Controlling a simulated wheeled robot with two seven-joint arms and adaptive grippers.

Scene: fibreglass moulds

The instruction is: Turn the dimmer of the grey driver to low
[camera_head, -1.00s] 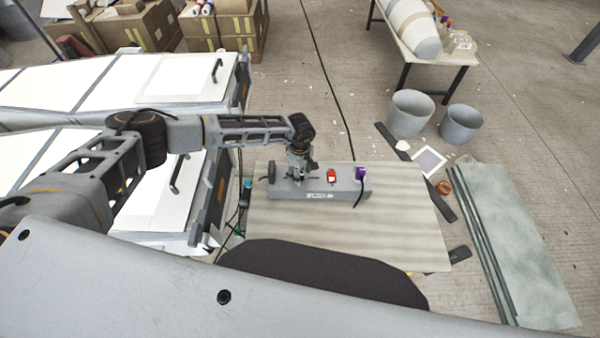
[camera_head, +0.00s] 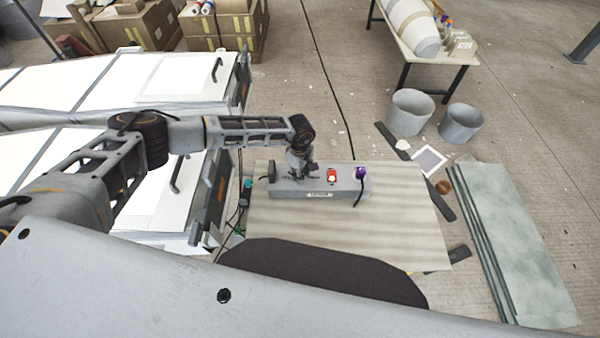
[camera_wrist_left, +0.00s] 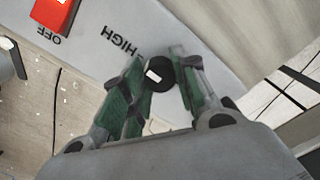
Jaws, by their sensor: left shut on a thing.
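The grey driver (camera_head: 345,188) is a long box lying on the pale board of the table. Its dimmer is a small black knob (camera_wrist_left: 159,82) with a white mark, seen in the left wrist view. The mark sits on the knob's upper-left side, toward the printed word HIGH (camera_wrist_left: 121,41). A LOW label is not visible. My left gripper (camera_head: 302,176) is over the left half of the driver. In the left wrist view its green-sided fingers (camera_wrist_left: 160,85) are shut on the knob, one on each side. My right gripper is not in view.
A red switch (camera_head: 331,175) marked OFF and a purple plug (camera_head: 361,172) with a black cable are on the driver, right of my gripper. A black round part (camera_head: 271,172) is at its left end. The board's front and right (camera_head: 400,225) are clear. White cabinets stand left.

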